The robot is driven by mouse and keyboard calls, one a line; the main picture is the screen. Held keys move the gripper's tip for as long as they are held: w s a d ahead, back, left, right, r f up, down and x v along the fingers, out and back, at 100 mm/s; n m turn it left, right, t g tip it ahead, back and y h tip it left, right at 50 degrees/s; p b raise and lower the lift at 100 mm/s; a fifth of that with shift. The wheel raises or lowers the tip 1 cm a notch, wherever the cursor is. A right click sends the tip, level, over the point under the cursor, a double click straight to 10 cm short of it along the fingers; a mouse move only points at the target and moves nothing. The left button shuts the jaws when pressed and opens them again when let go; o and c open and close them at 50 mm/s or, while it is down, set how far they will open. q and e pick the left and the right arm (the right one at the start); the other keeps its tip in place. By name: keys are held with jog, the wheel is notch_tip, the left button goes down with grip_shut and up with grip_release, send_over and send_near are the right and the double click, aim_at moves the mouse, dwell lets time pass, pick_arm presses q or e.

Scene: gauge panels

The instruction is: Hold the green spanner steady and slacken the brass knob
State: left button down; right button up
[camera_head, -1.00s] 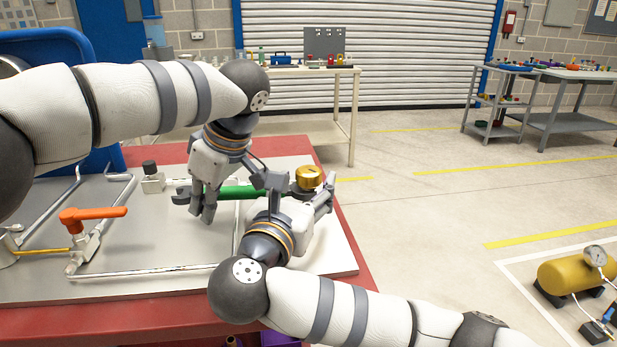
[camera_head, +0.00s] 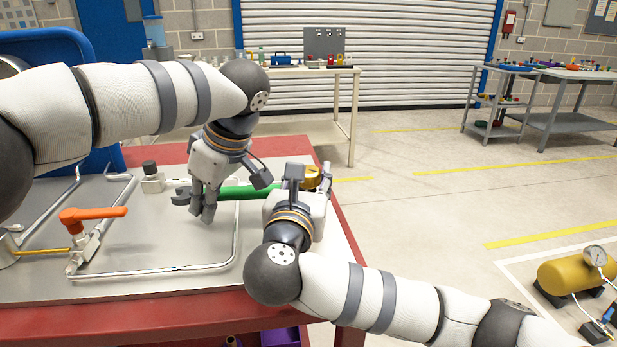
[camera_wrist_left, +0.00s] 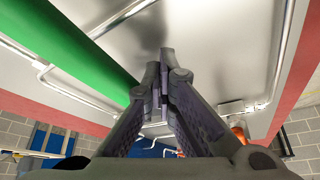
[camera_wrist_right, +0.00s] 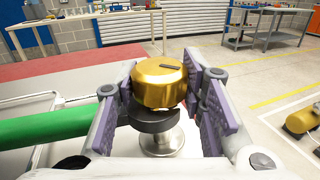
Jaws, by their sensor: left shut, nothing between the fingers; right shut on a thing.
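The green spanner (camera_head: 245,190) lies across the panel, its open jaw at the left and its handle reaching toward the brass knob (camera_head: 312,178). My left gripper (camera_head: 204,214) is shut and empty. In the left wrist view its fingertips (camera_wrist_left: 160,75) are together, with the green spanner (camera_wrist_left: 95,55) beside them, not between them. My right gripper (camera_head: 308,176) is shut on the brass knob. In the right wrist view the brass knob (camera_wrist_right: 159,82), round with a dark mark on top, sits between the purple-padded fingers, above a black collar and metal stem.
An orange-handled valve (camera_head: 93,216) and metal pipes stand on the grey panel left of my grippers. A small black-capped fitting (camera_head: 151,178) is behind the spanner's jaw. The red table (camera_head: 150,305) ends just right of the knob, with open floor beyond.

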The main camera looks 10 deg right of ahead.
jog(key=shift+y, duration=0.3)
jog(key=o, duration=1.1)
jog(key=shift+o, duration=0.2)
jog(key=shift+s+a, duration=0.1)
jog(key=shift+s, duration=0.05)
jog(key=v, duration=1.1)
jog(key=shift+s+f, duration=0.1)
jog(key=shift+s, duration=0.3)
pick_arm(q)
jog(key=shift+r, duration=0.1)
